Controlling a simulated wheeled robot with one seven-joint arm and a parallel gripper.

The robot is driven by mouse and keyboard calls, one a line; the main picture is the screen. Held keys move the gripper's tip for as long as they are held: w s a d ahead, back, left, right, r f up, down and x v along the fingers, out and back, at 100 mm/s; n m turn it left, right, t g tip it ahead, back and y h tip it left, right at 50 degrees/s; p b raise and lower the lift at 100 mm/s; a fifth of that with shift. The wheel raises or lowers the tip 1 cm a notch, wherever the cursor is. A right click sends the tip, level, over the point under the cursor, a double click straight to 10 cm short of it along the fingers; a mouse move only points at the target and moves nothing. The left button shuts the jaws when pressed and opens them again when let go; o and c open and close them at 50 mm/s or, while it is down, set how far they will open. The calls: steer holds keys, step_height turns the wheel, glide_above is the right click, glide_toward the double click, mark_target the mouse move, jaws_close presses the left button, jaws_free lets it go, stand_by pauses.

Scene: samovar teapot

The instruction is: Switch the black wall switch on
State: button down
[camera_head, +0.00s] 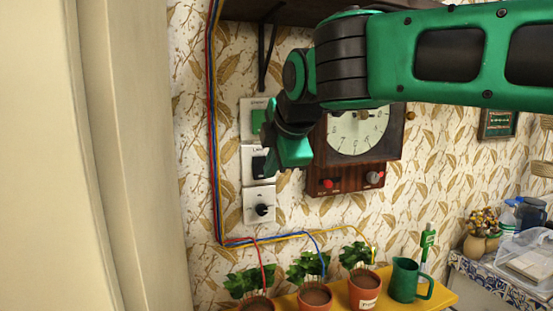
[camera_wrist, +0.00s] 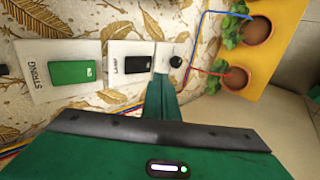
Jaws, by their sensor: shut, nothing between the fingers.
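The black wall switch (camera_head: 257,167) is a black rocker on a white plate, partly hidden behind my gripper in the head view. In the wrist view the black switch (camera_wrist: 129,65) shows whole, with a "LAMP" label beside it. My gripper (camera_head: 275,164) is shut and empty, in front of the wall by this switch. In the wrist view its green fingertips (camera_wrist: 161,84) lie over the gap between the black switch and the knob plate. I cannot tell whether they touch the wall, nor which way the rocker is tipped.
A black knob (camera_head: 262,209) is below. A wooden dial box (camera_head: 345,180) hangs at right. Wires (camera_head: 213,120) run down the left. Potted plants (camera_head: 315,296) stand on a yellow shelf below.

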mark_target(261, 170)
steer(key=shift+w+a+f, duration=0.25)
steer(key=shift+w+f, duration=0.1)
steer(key=shift+w, duration=0.6)
steer(key=shift+w+a+f, duration=0.3)
steer(key=shift+w+f, duration=0.05)
steer(key=shift+w, duration=0.55)
steer(key=shift+w+a+f, duration=0.25)
steer(key=shift+w+f, duration=0.1)
steer(key=shift+w, duration=0.6)
steer(key=shift+w+f, duration=0.1)
steer(key=shift+w, duration=0.05)
steer(key=shift+r, duration=0.2)
steer(key=shift+r, duration=0.7)
